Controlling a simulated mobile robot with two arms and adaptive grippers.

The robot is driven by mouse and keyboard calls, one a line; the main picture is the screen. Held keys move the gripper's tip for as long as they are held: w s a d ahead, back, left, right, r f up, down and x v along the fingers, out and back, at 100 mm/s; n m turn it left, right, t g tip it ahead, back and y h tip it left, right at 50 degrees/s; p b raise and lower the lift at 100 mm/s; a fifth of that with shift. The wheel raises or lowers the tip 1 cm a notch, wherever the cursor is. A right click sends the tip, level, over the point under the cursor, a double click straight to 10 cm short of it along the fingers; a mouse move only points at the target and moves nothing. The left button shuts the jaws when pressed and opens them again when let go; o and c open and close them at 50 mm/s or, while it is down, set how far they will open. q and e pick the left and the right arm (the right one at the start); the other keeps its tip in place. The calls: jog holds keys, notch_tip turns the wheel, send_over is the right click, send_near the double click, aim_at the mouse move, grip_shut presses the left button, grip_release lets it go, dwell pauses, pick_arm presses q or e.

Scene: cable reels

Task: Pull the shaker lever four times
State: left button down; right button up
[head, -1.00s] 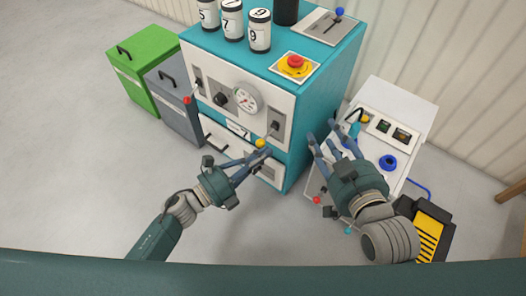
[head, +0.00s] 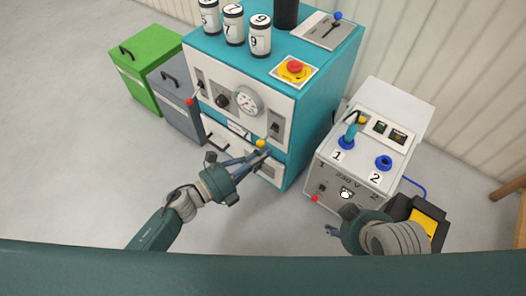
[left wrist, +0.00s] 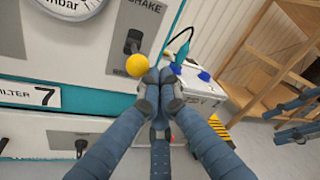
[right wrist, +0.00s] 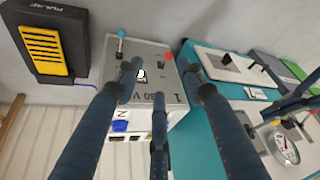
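The shaker lever is a short dark lever with a yellow ball (head: 260,143) at the right of the teal cabinet's white front panel. In the left wrist view its yellow ball (left wrist: 137,65) hangs below a plate whose label reads as "SHAKE", partly cut off. My left gripper (head: 264,153) is just below the ball. Its fingertips (left wrist: 160,78) are drawn together, with the ball beside them rather than visibly between them; I cannot tell whether they touch. My right gripper (right wrist: 160,68) is open and empty, in front of the grey power box, low at the right in the head view.
The teal cabinet (head: 318,110) carries numbered canisters, a red emergency button (head: 295,68) and a blue-knobbed lever (head: 338,16). A red-knobbed lever (head: 190,101) is at the panel's left. The power box (head: 335,185) stands right; green (head: 140,70) and grey bins stand left.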

pick_arm(q)
jog(key=r+p, duration=0.1)
jog(key=p, duration=0.1)
jog(key=r+y+p, duration=0.1)
jog(key=p, duration=0.2)
jog(key=g+p, duration=0.1)
jog(key=p, duration=0.1)
jog(key=shift+w+r+n+y+p, duration=0.3)
jog(key=shift+r, duration=0.1)
pick_arm(e)
jog(key=s+f+g, duration=0.1)
jog(key=f, duration=0.7)
jog(key=s+f+g, duration=0.1)
jog(key=s+f, duration=0.1)
jog(key=f, duration=0.7)
jog(key=shift+s+d+f, duration=0.2)
jog(key=shift+s, duration=0.1)
dwell(0.3)
pick_arm(q)
jog(key=shift+r, duration=0.1)
pick_arm(e)
jog(key=shift+s+f, duration=0.1)
jog(key=shift+f, duration=0.5)
dwell(0.6)
pick_arm(q)
jog(key=shift+p, duration=0.3)
pick_arm(e)
jog(key=shift+s+f, duration=0.3)
jog(key=shift+s, duration=0.1)
dwell(0.7)
